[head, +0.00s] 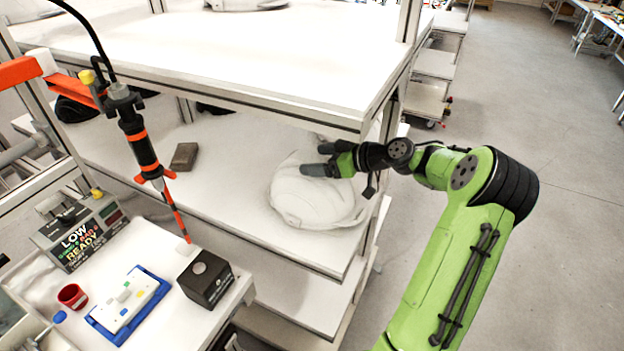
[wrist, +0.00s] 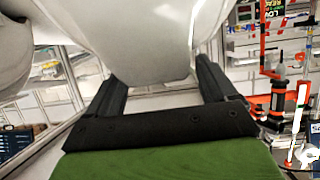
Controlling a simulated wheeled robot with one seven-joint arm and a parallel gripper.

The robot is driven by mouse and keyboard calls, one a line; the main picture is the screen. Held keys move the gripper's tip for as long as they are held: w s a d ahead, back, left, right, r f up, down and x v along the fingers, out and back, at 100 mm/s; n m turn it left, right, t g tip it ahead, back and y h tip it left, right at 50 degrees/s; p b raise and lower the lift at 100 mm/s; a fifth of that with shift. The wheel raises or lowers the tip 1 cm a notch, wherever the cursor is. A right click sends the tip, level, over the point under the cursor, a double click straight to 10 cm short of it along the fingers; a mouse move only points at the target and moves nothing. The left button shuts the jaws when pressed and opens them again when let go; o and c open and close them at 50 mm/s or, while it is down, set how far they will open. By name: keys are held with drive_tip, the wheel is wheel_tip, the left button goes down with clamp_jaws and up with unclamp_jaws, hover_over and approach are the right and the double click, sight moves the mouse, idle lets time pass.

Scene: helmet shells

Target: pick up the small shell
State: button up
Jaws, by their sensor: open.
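A white helmet shell (head: 312,200) rests on the middle shelf at its right end, in the head view. My gripper (head: 312,158) is at the upper part of this shell, its dark fingers pointing left. In the wrist view a large white shell surface (wrist: 145,45) fills the top middle, between and beyond the two dark fingers of my gripper (wrist: 160,80). The fingers are spread apart. I cannot tell whether they touch the shell.
The upper shelf (head: 290,65) overhangs the middle shelf (head: 225,190) close to my gripper. A brown block (head: 184,156) lies left of the shell. An orange and black screwdriver (head: 145,150) hangs over the workbench at left. Open floor (head: 540,190) lies at right.

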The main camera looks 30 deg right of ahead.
drive_tip(key=shift+s, duration=0.15)
drive_tip(key=shift+c, duration=1.3)
clamp_jaws()
